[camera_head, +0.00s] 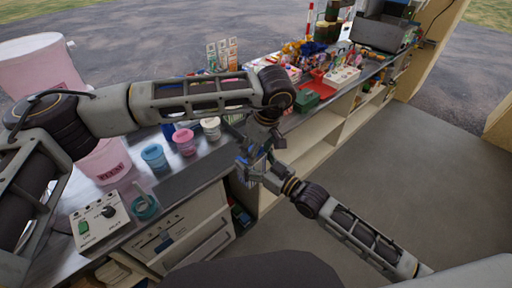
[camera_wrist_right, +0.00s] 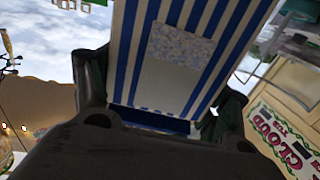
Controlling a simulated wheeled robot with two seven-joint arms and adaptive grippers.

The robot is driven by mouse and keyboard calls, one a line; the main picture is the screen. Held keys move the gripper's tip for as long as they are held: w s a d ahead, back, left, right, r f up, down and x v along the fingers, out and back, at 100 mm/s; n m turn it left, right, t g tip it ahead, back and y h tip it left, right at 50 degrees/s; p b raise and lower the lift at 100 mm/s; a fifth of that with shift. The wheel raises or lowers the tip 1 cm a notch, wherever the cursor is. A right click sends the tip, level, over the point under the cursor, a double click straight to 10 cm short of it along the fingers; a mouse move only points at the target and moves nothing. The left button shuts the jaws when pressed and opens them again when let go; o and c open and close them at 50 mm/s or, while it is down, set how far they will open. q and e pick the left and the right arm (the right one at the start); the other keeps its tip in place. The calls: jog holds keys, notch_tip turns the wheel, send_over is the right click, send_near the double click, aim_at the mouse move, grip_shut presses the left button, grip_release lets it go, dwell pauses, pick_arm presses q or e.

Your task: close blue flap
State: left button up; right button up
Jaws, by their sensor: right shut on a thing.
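A blue-and-white striped box (camera_wrist_right: 183,45) with a pale patterned panel fills the middle of the right wrist view. My right gripper (camera_wrist_right: 160,95) is shut on it, with a dark finger on each side. A plain blue strip (camera_wrist_right: 155,121) shows at the box's near end; I cannot tell whether it is the flap. In the head view my right gripper (camera_head: 256,174) holds the box off the counter's front edge. My left gripper (camera_head: 258,143) comes down from above, close to the box's top; its fingers are too small and overlapped to read.
The metal counter (camera_head: 188,183) carries a blue tub (camera_head: 153,156), a pink tub (camera_head: 184,141), a white tub (camera_head: 211,128) and a control box (camera_head: 98,218). A red tray (camera_head: 317,83) and a green box (camera_head: 305,101) lie farther back. Open shelves (camera_head: 288,160) lie below; the floor at right is clear.

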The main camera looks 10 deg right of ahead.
pick_arm(q)
jog(key=o, duration=1)
jog(key=shift+f, duration=0.1)
jog(key=shift+o, duration=0.2)
jog(key=shift+r, duration=0.2)
jog(key=v, duration=1.1)
jog(key=shift+r, duration=0.35)
jog(key=shift+s+d, duration=0.1)
jog(key=shift+d, duration=0.05)
